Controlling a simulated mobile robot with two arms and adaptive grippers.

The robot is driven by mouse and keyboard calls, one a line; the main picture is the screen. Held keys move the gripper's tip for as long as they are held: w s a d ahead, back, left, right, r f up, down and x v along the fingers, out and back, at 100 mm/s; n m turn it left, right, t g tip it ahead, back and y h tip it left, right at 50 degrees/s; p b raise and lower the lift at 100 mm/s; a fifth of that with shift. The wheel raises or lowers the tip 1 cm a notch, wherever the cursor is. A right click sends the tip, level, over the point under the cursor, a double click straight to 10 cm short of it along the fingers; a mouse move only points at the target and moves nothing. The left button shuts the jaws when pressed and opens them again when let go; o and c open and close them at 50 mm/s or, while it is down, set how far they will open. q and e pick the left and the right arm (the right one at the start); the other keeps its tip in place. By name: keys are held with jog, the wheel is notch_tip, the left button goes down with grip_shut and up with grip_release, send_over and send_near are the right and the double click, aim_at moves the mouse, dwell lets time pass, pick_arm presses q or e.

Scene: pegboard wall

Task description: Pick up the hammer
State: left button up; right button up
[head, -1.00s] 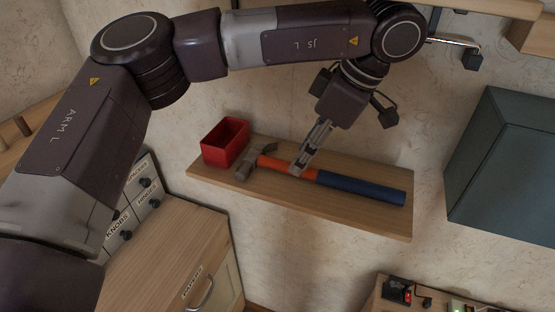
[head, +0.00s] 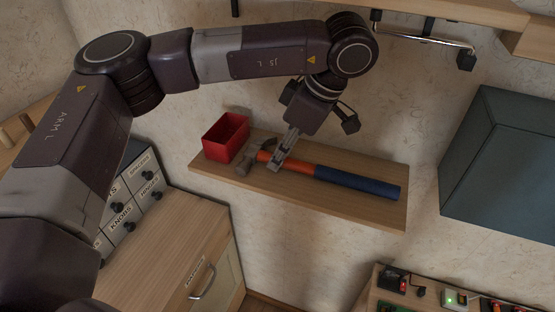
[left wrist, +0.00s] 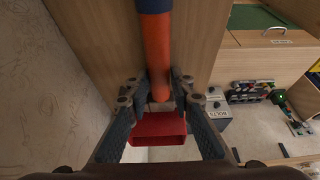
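The hammer lies on a wooden wall shelf (head: 340,207). Its blue grip (head: 357,182) points right, its orange handle part (head: 300,166) is in the middle, and its grey head (head: 250,161) is at the left. My left gripper (head: 277,163) reaches down to the orange part near the head. In the left wrist view, the orange handle (left wrist: 158,55) runs down between the two open fingers (left wrist: 160,88), one on each side. I see no clear grip on it. The head is hard to make out there. My right gripper is not in view.
A red bin (head: 226,137) stands on the shelf just left of the hammer head. A dark grey-blue cabinet (head: 510,160) is on the right. A metal bar (head: 425,39) sticks out above. Labelled drawers (head: 130,210) and a wooden cabinet top (head: 165,245) are lower left.

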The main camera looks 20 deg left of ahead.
pick_arm(q)
grip_shut()
jog(key=shift+w, duration=0.1)
dwell(0.3)
